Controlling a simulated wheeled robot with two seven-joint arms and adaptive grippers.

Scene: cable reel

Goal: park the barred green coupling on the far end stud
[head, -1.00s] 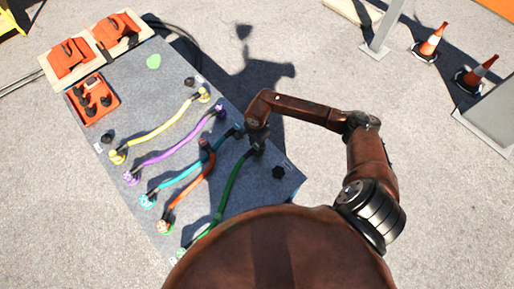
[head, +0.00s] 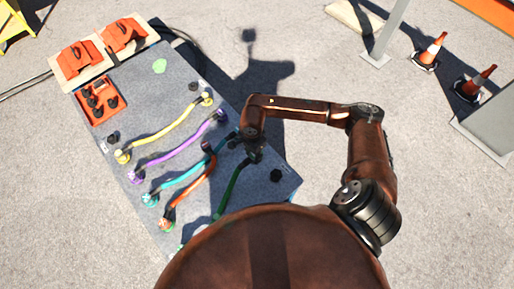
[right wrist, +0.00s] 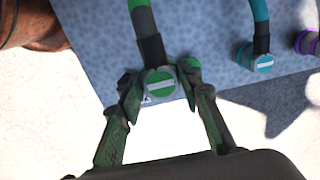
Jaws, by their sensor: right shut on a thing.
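The barred green coupling (right wrist: 160,84) shows a pale bar across its green round face in the right wrist view. My right gripper (head: 254,155) is shut on it, with one finger on each side in the wrist view (right wrist: 161,92). The green hose (head: 231,186) runs from it toward the near side of the board, where my body hides its other end. Black studs stand bare on the board: one near the right corner (head: 276,175), one at the upper edge (head: 193,87) and one at the left edge (head: 112,137). My left gripper is out of view.
Yellow (head: 165,135), purple (head: 180,147), teal (head: 180,181) and orange (head: 191,191) hoses lie across the grey board (head: 170,102). A red tray (head: 98,97) and red boxes are at its far left. Traffic cones (head: 430,52) stand on open ground at right.

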